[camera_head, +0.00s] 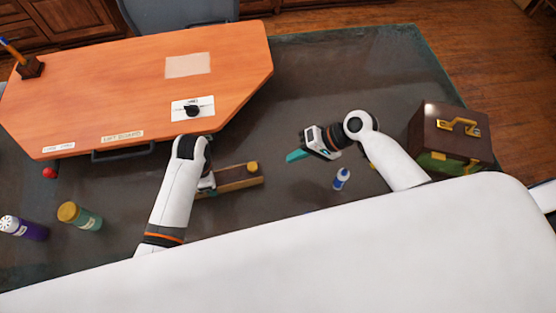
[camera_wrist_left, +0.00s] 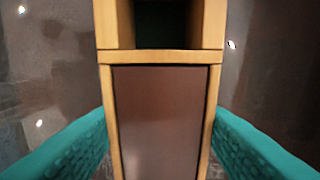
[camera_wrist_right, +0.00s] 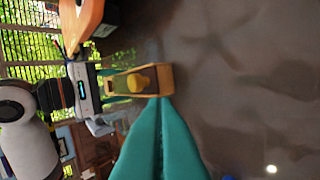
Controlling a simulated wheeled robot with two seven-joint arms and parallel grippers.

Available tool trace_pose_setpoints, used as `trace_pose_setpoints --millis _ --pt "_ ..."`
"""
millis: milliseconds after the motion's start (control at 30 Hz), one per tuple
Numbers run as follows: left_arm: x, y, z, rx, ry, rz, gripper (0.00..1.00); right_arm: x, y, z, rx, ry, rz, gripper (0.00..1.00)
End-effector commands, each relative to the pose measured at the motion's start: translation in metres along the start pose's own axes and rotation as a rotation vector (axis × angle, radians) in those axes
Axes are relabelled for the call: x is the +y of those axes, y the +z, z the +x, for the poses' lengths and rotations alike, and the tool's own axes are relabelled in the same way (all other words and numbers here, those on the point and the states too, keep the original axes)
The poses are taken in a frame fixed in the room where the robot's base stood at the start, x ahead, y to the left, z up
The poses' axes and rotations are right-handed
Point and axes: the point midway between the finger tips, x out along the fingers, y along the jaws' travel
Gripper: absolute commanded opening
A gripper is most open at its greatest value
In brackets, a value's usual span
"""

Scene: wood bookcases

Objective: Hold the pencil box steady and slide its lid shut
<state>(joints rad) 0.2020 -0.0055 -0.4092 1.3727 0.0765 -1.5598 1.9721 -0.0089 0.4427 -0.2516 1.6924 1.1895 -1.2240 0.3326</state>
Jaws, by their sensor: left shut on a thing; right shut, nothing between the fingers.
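The pencil box (camera_head: 232,186) is a long wooden box lying on the dark table, with a round yellow knob (camera_head: 252,168) at its right end. The left wrist view shows its light wood rim (camera_wrist_left: 212,110), a brown panel (camera_wrist_left: 160,120) and a dark open part (camera_wrist_left: 160,22) beyond a crossbar. My left gripper (camera_head: 207,182) is shut on the box, with teal fingers on both its sides. My right gripper (camera_head: 294,156) is shut and empty, to the right of the box and apart from it. The right wrist view shows its closed teal fingers (camera_wrist_right: 160,105) pointing towards the box's knob end.
An orange board (camera_head: 120,90) covers the table's back left. A blue-and-white bottle (camera_head: 341,178) stands below my right gripper, and a brown case (camera_head: 440,138) at the right. Green (camera_head: 85,217) and purple (camera_head: 25,228) shakers stand at front left. Table between box and right gripper is clear.

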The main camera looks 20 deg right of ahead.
Motion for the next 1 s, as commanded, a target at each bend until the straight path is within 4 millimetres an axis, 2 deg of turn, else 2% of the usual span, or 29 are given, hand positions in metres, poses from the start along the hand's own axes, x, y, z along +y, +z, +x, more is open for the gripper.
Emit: trace_pose_setpoints --millis 100,233,600,633,767,1000 --pt "0.000 0.000 0.000 -0.001 0.000 -0.001 0.20 -0.001 0.000 -0.022 -0.001 -0.003 -0.001 0.00" --pt "0.000 0.001 0.000 -0.001 0.000 -0.001 0.20 -0.001 0.000 -0.036 0.000 -0.002 0.001 0.00" --pt "0.000 0.001 0.000 -0.002 -0.001 -0.001 0.20 0.000 0.000 -0.042 0.000 -0.001 0.001 0.00" --pt "0.000 0.001 0.000 -0.002 -0.001 -0.001 0.54 0.000 0.000 -0.042 0.000 -0.001 0.001 0.00" --pt "0.000 0.001 0.000 -0.002 -0.001 -0.001 0.75 0.000 0.000 -0.042 0.000 -0.001 0.001 0.00" --pt "0.000 0.001 0.000 -0.002 0.000 -0.001 0.76 0.000 0.000 -0.042 0.000 -0.001 0.001 0.00"
